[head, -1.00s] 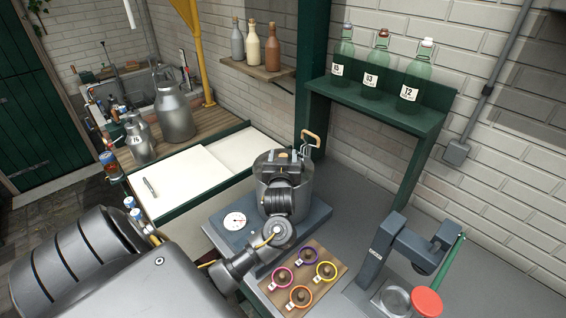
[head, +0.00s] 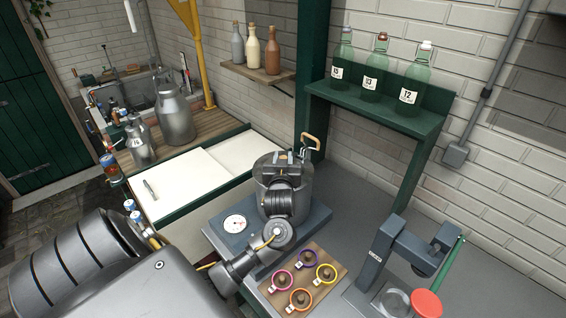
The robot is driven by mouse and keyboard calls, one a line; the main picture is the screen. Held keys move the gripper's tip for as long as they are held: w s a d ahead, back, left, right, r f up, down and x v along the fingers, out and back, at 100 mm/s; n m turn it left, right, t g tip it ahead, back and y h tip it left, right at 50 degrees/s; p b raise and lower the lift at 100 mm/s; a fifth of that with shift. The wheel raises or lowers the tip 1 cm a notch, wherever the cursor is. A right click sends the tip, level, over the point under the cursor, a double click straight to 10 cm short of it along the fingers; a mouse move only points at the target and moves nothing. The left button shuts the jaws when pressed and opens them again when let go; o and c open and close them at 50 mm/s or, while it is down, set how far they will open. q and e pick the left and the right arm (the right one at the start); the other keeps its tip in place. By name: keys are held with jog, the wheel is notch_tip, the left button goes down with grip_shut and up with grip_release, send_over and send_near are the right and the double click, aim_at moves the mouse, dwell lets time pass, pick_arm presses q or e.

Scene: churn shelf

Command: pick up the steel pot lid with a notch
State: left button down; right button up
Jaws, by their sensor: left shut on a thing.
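A steel pot (head: 268,198) stands on the dark grey scale platform (head: 312,222) in the middle of the head view. My left gripper (head: 284,160) is over the pot's top, its arm reaching in from the lower left. It is shut on the steel pot lid (head: 265,166), which is mostly hidden behind my gripper and wrist. The lid's notch cannot be made out. I cannot tell whether the lid still touches the pot's rim. A wooden-handled tool (head: 311,139) sticks up at the back of the pot. My right gripper is not in view.
A wooden board with coloured rings (head: 327,258) lies in front of the scale. Green bottles stand on the green shelf (head: 388,104) above. A white-topped counter (head: 233,151) is behind left.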

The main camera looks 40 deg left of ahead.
pick_arm(q)
notch_tip(320, 180, up, 10)
jog(key=shift+f+b, duration=0.25)
jog(key=shift+b, duration=0.45)
notch_tip(320, 180, up, 18)
jog(key=p, duration=0.1)
jog(key=shift+r, duration=0.2)
